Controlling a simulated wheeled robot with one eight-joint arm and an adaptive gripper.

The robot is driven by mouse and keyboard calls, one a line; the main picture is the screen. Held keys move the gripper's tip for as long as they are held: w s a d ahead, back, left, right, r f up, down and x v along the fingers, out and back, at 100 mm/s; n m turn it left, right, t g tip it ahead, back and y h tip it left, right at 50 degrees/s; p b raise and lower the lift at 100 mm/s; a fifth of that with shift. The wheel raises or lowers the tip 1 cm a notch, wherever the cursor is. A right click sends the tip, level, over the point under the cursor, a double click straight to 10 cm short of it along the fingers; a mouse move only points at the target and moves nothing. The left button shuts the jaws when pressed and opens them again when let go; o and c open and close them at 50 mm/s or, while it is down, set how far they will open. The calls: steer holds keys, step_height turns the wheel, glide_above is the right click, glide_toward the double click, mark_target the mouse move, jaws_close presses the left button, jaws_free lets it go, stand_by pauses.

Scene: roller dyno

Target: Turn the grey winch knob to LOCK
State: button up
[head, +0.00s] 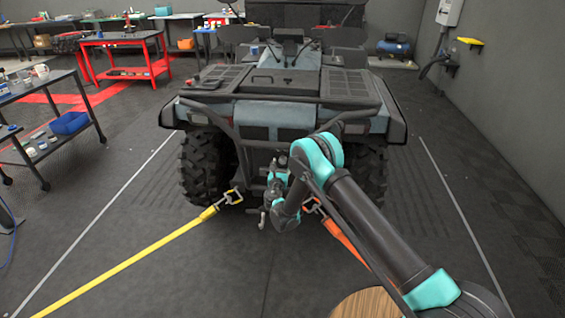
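My gripper (274,172) is small and dark against the bumper, close in front of the ATV's lower middle. I cannot tell whether its fingers are open or shut, or whether they touch anything. I cannot make out the grey winch knob or its LOCK mark; the area around my gripper is dark and partly covered by my wrist.
A yellow strap (135,258) runs from a hook left of my gripper to the lower left. An orange strap (343,238) runs low on the right, partly behind my arm. A dark cart (50,95) and a red table (125,50) stand at left. Floor between cart and ATV is clear.

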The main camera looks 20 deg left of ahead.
steer(key=c, duration=1.1)
steer(key=shift+c, duration=0.2)
steer(key=shift+m, duration=0.4)
steer(key=m, duration=0.3)
steer(key=shift+m, duration=0.3)
steer(key=m, duration=0.4)
steer(key=shift+m, duration=0.3)
steer(key=m, duration=0.4)
steer(key=shift+a+m, duration=0.1)
steer(key=shift+m, duration=2.4)
